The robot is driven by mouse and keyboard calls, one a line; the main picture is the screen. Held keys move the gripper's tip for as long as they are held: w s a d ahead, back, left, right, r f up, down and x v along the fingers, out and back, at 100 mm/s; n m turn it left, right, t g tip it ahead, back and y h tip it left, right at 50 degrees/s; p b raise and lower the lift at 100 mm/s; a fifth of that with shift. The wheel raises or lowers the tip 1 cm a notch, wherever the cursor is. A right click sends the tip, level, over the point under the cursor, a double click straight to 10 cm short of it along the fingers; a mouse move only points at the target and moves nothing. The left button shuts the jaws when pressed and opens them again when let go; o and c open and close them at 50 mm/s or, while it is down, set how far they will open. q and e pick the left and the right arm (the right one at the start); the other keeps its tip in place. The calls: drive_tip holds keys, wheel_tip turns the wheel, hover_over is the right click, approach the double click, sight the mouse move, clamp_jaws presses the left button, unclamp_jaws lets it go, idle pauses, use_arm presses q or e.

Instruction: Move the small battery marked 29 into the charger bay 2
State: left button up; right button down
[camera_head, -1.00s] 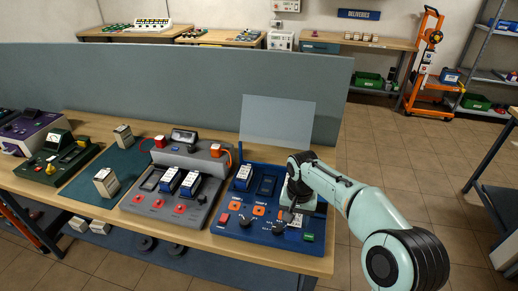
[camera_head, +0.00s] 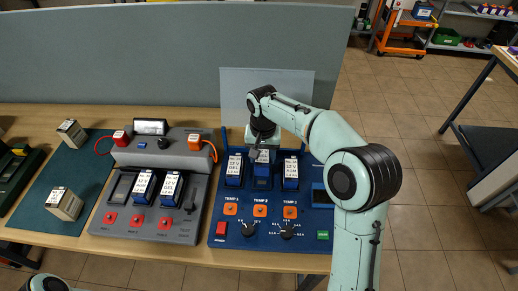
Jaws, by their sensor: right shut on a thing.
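The blue charger (camera_head: 212,212) has three bays in a row, with orange buttons labelled TEMP in front of them. A small blue battery with a white label (camera_head: 262,170) is at the middle bay, upright, with its lower part in or right over the bay. My right gripper (camera_head: 262,150) is shut on its top from above and hides part of it. Whether it is fully seated I cannot tell. Other batteries stand in the left bay (camera_head: 234,165) and right bay (camera_head: 291,168). The number 29 is too small to read. My left gripper is out of view.
A grey charger (camera_head: 180,225) with two blue batteries stands to the left. Two pale batteries (camera_head: 65,204) (camera_head: 71,132) are on the dark green mat (camera_head: 90,172). A grey panel (camera_head: 286,97) stands behind the blue charger, close to my right arm.

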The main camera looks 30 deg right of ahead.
drive_tip(key=shift+s+f+b, duration=0.25)
drive_tip(key=shift+f+b, duration=0.1)
drive_tip(key=shift+f, duration=0.3)
drive_tip(key=shift+w+f+b, duration=0.1)
drive_tip(key=shift+f+b, duration=1.1)
drive_tip(key=shift+f, duration=0.8)
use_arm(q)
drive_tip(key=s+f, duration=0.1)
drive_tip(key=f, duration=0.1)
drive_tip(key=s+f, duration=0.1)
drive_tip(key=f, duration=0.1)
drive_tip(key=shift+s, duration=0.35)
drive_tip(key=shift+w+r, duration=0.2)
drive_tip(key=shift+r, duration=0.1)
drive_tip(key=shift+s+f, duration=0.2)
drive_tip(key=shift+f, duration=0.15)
use_arm(e)
drive_tip(key=shift+f, duration=0.6)
drive_tip(key=c, duration=0.7)
unclamp_jaws()
drive_tip(key=shift+c, duration=0.2)
